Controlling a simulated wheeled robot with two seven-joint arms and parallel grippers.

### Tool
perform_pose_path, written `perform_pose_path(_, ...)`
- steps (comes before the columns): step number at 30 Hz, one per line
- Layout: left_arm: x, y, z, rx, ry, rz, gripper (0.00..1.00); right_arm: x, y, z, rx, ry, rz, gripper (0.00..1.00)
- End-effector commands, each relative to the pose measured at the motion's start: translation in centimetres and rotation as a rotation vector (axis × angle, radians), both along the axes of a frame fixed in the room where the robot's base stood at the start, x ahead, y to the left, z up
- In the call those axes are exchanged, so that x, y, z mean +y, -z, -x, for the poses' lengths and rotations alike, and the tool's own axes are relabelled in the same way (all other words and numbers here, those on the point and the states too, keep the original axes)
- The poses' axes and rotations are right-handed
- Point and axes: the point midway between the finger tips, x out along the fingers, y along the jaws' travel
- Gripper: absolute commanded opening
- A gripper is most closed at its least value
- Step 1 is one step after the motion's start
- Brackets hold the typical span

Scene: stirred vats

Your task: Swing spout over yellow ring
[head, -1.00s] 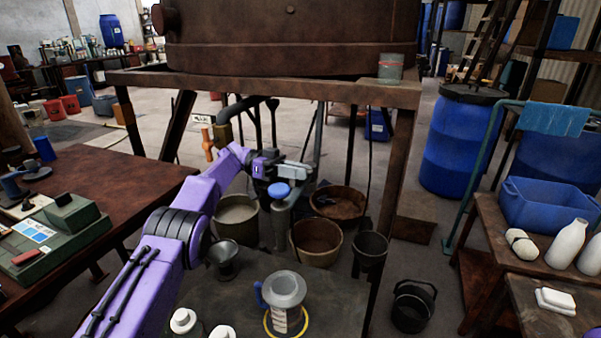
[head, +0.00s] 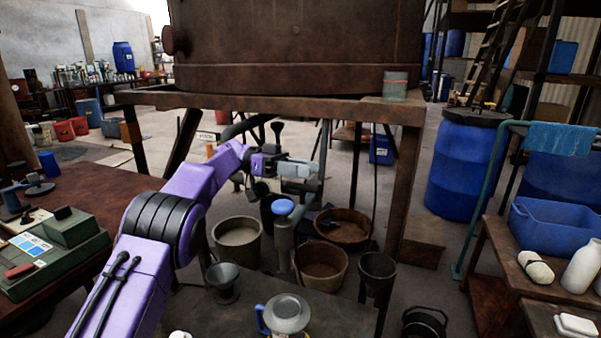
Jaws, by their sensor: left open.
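My left gripper (head: 312,172) is open under the front of the rusty vat. A dark curved pipe (head: 232,130) comes out beneath the vat, to the left of it, and a black-knobbed lever (head: 277,130) stands just above it. A grey upright piece with a blue knob (head: 283,207) is below the gripper, with a gap between them. I cannot tell which of these parts is the spout. A grey jug with a blue handle (head: 287,314) stands on the low bench. My right gripper is out of view.
A grey funnel (head: 223,280) stands on the low bench (head: 215,318). Several buckets, including a tan one (head: 320,268), stand on the floor beneath the vat (head: 300,50). A vat-stand leg (head: 402,190) rises to the right of the gripper. A side table with white bottles is at right.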

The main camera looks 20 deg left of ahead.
Motion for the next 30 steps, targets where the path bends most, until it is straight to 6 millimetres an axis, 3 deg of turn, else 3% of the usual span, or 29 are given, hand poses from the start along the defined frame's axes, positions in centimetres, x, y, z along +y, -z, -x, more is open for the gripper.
perform_pose_path(4,-1.0,-3.0,2.5,-0.005,0.001,0.001,0.44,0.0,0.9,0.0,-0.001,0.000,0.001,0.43)
perform_pose_path(15,-3.8,-6.2,9.3,-0.003,0.001,0.000,0.44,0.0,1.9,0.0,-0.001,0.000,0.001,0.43)
perform_pose_path(21,-4.2,-6.7,10.4,-0.001,0.000,-0.001,0.44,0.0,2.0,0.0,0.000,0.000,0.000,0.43)
perform_pose_path(30,-4.2,-6.7,10.3,-0.001,0.000,0.000,0.44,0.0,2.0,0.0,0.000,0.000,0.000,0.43)
